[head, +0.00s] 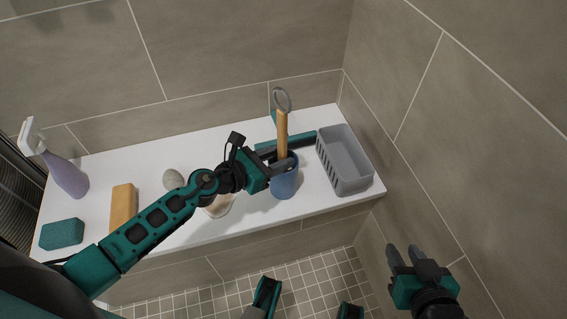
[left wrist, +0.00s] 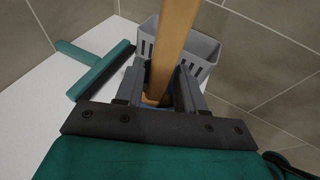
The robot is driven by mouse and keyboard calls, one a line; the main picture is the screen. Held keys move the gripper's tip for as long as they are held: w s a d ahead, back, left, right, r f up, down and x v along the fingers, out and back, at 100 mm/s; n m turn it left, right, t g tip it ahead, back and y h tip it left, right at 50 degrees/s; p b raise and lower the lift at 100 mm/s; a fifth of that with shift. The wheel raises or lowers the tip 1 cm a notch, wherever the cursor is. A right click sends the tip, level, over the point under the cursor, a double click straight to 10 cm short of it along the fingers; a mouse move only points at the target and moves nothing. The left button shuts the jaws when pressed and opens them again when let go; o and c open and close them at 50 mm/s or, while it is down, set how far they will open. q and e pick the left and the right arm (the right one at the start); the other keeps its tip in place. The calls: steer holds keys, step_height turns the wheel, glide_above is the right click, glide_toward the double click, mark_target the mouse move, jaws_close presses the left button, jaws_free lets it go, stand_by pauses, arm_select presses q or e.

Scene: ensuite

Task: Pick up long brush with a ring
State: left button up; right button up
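The long brush (head: 282,135) has a wooden handle with a grey ring at its top. It stands nearly upright in a blue cup (head: 285,184) on the white ledge; its lower end is hidden in the cup. My left gripper (head: 281,167) is at the handle just above the cup rim. In the left wrist view the handle (left wrist: 175,35) passes between the two fingers (left wrist: 162,88); whether they press on it is unclear. My right gripper (head: 408,258) is empty, fingers apart, at the lower right, away from the ledge.
A grey basket (head: 345,160) stands right of the cup. A teal squeegee (left wrist: 98,72) lies behind the cup. A grey stone (head: 173,179), a yellow block (head: 123,207), a teal sponge (head: 62,234) and a spray bottle (head: 66,175) are further left. Tiled walls (head: 230,50) border the ledge.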

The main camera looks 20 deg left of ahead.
arm_select(q)
jaws_close()
stand_by(0.3)
